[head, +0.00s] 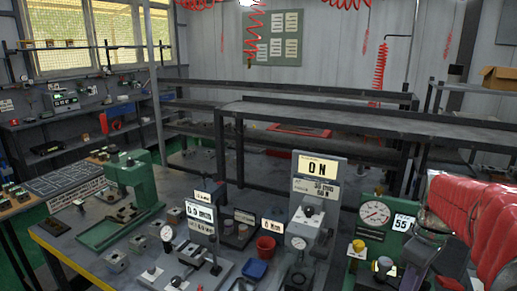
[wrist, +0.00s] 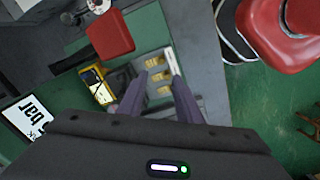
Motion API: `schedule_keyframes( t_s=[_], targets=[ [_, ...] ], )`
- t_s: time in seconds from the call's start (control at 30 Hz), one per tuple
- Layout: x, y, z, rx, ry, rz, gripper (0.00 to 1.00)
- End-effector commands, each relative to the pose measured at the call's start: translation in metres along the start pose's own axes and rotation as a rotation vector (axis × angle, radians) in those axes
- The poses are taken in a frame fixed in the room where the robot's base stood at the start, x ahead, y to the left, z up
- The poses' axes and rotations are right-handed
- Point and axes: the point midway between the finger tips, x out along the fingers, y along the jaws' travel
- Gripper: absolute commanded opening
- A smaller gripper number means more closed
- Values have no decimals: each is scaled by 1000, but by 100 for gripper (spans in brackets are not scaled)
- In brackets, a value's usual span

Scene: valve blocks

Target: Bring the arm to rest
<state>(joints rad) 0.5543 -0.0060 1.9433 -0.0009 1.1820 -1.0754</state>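In the wrist view my gripper (wrist: 160,78) shows its two dark fingers reaching up the picture from the wide black body. The fingers stand apart with a clear gap and nothing held between them. Beyond and between them, lower down, lies a light tray (wrist: 150,62) with several brass-coloured blocks (wrist: 158,78). I cannot tell how far above it the fingertips are. A red ribbed cover (head: 470,225) and dark parts fill the right edge there, beside a green gauge stand (head: 375,235) marked 55.
The bench holds a green press (head: 130,195), a grey force stand (head: 316,205) reading 0 N, a red cup (head: 265,247) and a blue tray (head: 254,269). The wrist view shows a red block (wrist: 110,35), a yellow meter (wrist: 97,88) and a red rounded object (wrist: 268,30).

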Motion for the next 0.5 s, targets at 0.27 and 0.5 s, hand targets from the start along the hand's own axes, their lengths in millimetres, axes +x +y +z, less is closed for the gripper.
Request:
schedule_keyframes(
  t_s=[0.27,0.5],
  targets=[
    [12,-30,0,361,33,37,32],
    [7,-80,-12,584,118,86,32]
  ],
)
